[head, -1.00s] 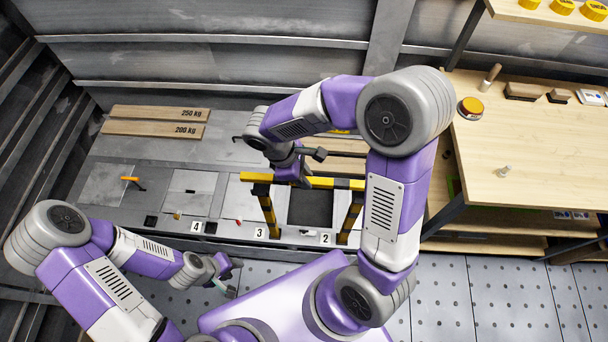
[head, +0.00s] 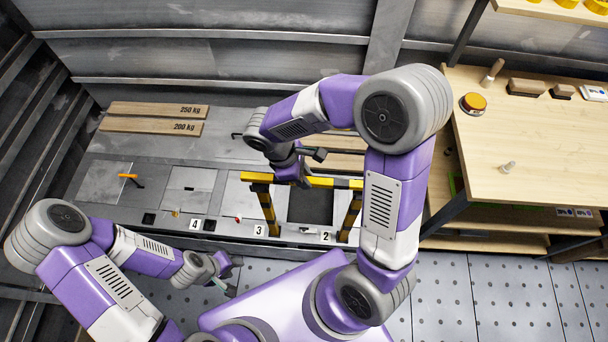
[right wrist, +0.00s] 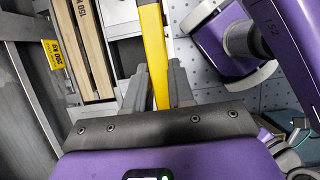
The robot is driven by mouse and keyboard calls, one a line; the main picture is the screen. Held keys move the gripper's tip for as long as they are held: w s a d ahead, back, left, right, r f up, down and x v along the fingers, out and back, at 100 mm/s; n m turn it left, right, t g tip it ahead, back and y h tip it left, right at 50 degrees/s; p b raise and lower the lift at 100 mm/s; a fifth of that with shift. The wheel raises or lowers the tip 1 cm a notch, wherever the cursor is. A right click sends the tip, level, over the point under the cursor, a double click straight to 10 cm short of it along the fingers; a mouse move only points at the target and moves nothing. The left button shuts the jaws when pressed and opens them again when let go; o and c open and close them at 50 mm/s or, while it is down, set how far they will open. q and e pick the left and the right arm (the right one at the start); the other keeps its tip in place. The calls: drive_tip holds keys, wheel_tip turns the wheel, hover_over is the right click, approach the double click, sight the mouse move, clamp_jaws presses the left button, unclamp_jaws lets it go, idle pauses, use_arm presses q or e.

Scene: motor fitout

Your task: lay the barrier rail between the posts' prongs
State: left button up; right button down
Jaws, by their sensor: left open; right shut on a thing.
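The yellow and black barrier rail (head: 325,182) runs level across the tops of two striped posts, the left post (head: 268,210) and the right post (head: 350,216). My right gripper (head: 302,183) is shut on the rail, nearer its left end. In the right wrist view the yellow rail (right wrist: 153,45) runs between the fingers of the right gripper (right wrist: 157,88). The prongs are too small or hidden to tell whether the rail sits between them. My left gripper (head: 229,274) is open and empty, low at the left, away from the posts.
A dark square opening (head: 311,206) lies between the posts in the grey deck. Planks marked 250 kg and 200 kg (head: 153,118) lie at the back left. An orange handle (head: 129,177) stands on a plate. A wooden workbench (head: 535,130) with a button (head: 473,103) is at right.

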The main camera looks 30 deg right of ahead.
drive_tip(key=shift+f, duration=0.25)
drive_tip(key=shift+f+b, duration=0.4)
drive_tip(key=shift+b, duration=0.05)
drive_tip(key=shift+f, duration=0.6)
idle(1.9)
drive_tip(key=c, duration=0.9)
unclamp_jaws()
drive_tip(key=p+v, duration=0.1)
drive_tip(key=v, duration=0.6)
drive_tip(key=shift+w+a+r+p, duration=0.1)
drive_tip(key=shift+r+p, duration=0.2)
drive_tip(key=shift+p, duration=0.05)
